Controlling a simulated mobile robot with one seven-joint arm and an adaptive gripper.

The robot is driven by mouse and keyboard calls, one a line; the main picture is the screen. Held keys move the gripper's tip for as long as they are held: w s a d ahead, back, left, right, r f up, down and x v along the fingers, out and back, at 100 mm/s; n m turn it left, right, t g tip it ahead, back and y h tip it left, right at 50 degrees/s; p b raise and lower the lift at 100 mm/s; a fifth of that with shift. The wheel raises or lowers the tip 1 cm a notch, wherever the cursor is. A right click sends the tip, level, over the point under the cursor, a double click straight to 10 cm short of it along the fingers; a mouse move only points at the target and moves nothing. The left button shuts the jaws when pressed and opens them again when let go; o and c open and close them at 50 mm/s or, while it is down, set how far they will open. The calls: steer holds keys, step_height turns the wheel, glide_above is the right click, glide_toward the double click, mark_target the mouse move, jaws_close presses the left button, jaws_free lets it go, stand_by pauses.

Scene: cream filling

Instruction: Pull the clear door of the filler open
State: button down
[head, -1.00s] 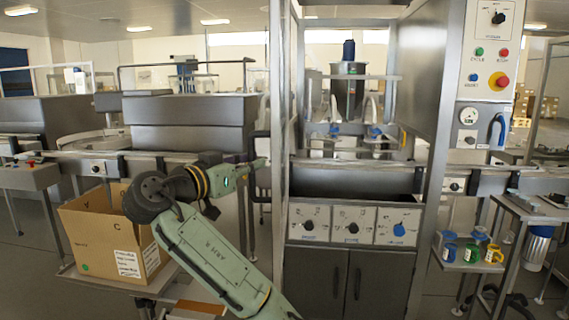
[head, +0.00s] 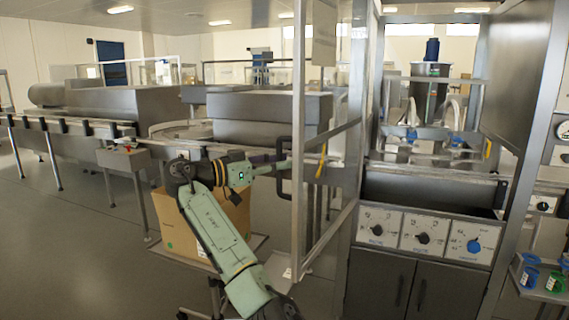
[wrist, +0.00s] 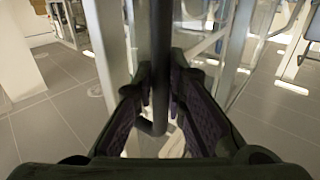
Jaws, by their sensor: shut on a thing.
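The clear door (head: 299,90) of the filler (head: 425,185) stands swung out at an angle, its metal-framed free edge towards me and its rails running back to the filler's left post. Its dark bar handle (head: 279,180) sits on the outer side of the free edge. My gripper (head: 281,165) reaches it from the left. In the wrist view, the upright handle (wrist: 161,55) passes between the two fingers of my gripper (wrist: 160,90), which is shut on it. The fingertips are partly hidden in the head view.
A cardboard box (head: 225,215) stands on a low stand behind my arm. A conveyor (head: 60,122) runs along the back left. Blue and green cups (head: 553,281) stand at the right edge. The floor (head: 80,250) at the left is clear.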

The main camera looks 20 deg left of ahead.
steer(key=shift+w+r, duration=0.1)
steer(key=shift+w, duration=0.05)
steer(key=c, duration=1.6)
jaws_free()
steer(key=v, duration=1.2)
